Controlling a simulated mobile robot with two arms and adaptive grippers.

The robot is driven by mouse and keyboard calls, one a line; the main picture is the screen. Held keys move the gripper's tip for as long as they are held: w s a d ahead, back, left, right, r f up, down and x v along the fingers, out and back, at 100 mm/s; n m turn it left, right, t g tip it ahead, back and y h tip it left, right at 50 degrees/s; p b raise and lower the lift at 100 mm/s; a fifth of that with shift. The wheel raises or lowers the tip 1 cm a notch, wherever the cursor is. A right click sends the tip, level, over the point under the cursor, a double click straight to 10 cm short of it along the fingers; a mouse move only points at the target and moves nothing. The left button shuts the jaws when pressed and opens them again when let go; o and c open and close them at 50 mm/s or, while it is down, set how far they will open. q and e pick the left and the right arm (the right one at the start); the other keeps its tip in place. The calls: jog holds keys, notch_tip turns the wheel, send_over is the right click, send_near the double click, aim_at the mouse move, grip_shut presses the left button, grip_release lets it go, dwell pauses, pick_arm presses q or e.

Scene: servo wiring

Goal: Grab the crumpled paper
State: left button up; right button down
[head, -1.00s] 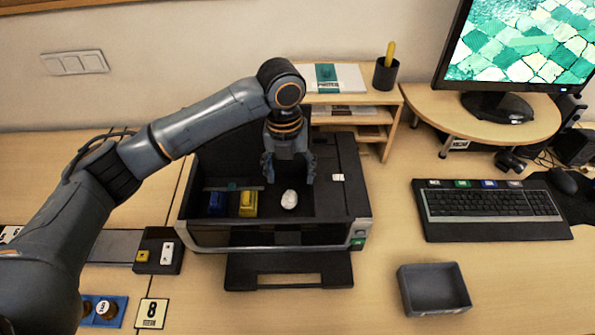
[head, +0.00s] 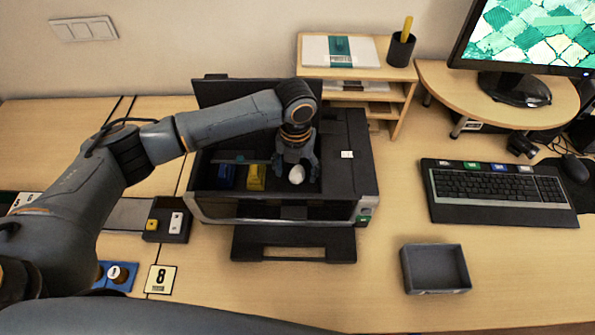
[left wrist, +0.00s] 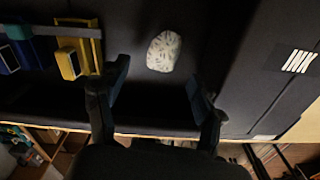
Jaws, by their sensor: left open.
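The crumpled paper (head: 298,174) is a small whitish ball inside the open black printer (head: 345,185), to the right of the yellow cartridge. In the left wrist view the paper (left wrist: 163,51) shows a dark speckled pattern and lies ahead of the fingertips, roughly between their lines. My left gripper (head: 296,165) is open above the printer bay, close to the paper. Its two fingers also show in the left wrist view (left wrist: 160,88), with nothing between them. My right gripper is not in view.
A blue cartridge (head: 227,176) and a yellow cartridge (head: 256,177) stand left of the paper in the printer. The printer's raised lid is behind my arm. A grey empty tray (head: 435,290) and a keyboard (head: 495,193) lie to the right.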

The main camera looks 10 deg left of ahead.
aim_at(296, 176)
pick_arm(q)
notch_tip(296, 176, down, 2)
jog(key=shift+f, duration=0.5)
jog(key=c, duration=0.8)
jog(key=shift+c, duration=0.2)
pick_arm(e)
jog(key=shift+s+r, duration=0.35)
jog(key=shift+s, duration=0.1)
pick_arm(q)
jog(key=shift+r, duration=0.15)
